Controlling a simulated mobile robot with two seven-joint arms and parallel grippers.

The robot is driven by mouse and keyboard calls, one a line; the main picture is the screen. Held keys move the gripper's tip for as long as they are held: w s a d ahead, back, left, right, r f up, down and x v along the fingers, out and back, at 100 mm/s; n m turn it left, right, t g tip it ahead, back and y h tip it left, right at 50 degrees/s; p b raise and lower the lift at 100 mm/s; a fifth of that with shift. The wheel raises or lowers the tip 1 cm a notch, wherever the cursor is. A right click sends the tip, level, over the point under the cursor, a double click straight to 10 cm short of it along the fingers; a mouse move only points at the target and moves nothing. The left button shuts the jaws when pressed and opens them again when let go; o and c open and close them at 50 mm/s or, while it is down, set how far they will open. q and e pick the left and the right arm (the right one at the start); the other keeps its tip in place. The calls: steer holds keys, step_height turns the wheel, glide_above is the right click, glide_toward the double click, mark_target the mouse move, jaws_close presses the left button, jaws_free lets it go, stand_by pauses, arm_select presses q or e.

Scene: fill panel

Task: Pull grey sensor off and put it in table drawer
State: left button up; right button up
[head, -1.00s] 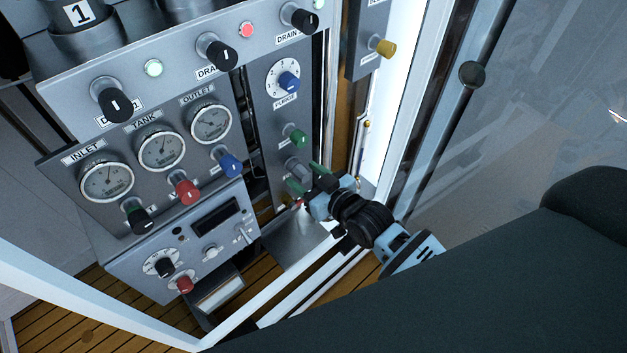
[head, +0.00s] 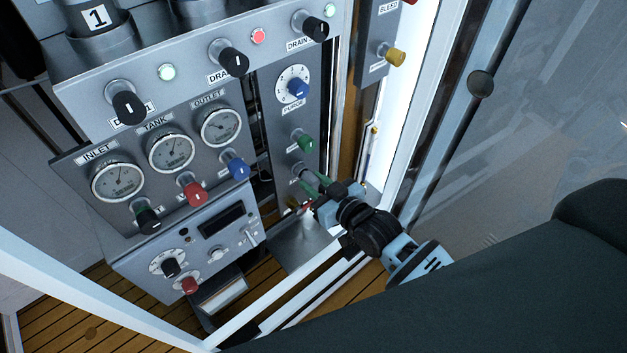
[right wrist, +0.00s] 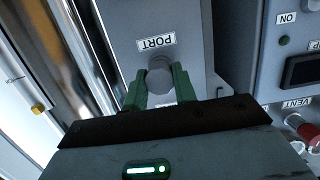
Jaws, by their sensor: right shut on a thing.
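The grey sensor (right wrist: 159,76) is a short grey cylinder on the narrow panel, beside the PORT label in the right wrist view. My right gripper (right wrist: 159,86) has its green fingers on both sides of the sensor and is shut on it. The sensor appears to be still at the panel face; I cannot tell whether there is a gap behind it. In the head view my right gripper (head: 315,184) is at the lower end of the narrow panel, and its fingers partly hide the sensor. My left gripper is not in view. I cannot make out a table drawer.
A green knob (head: 305,143) and a blue PURGE knob (head: 297,88) stand above the gripper on the same panel. Gauges and red and blue knobs fill the panel to the left. A bare grey plate (head: 298,243) lies below. A white frame post (head: 430,110) stands to the right.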

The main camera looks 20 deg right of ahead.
mark_target(316, 186)
steer(key=shift+s+d, duration=0.2)
steer(key=shift+s, duration=0.4)
steer(key=shift+s+d+p, duration=0.2)
steer(key=shift+s+p, duration=0.2)
steer(key=shift+s, duration=0.1)
steer(key=shift+s+d, duration=0.25)
steer(key=shift+s, duration=0.4)
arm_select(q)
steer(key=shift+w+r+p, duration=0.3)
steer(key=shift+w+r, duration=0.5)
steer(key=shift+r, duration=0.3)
arm_select(e)
steer(key=shift+s, duration=0.2)
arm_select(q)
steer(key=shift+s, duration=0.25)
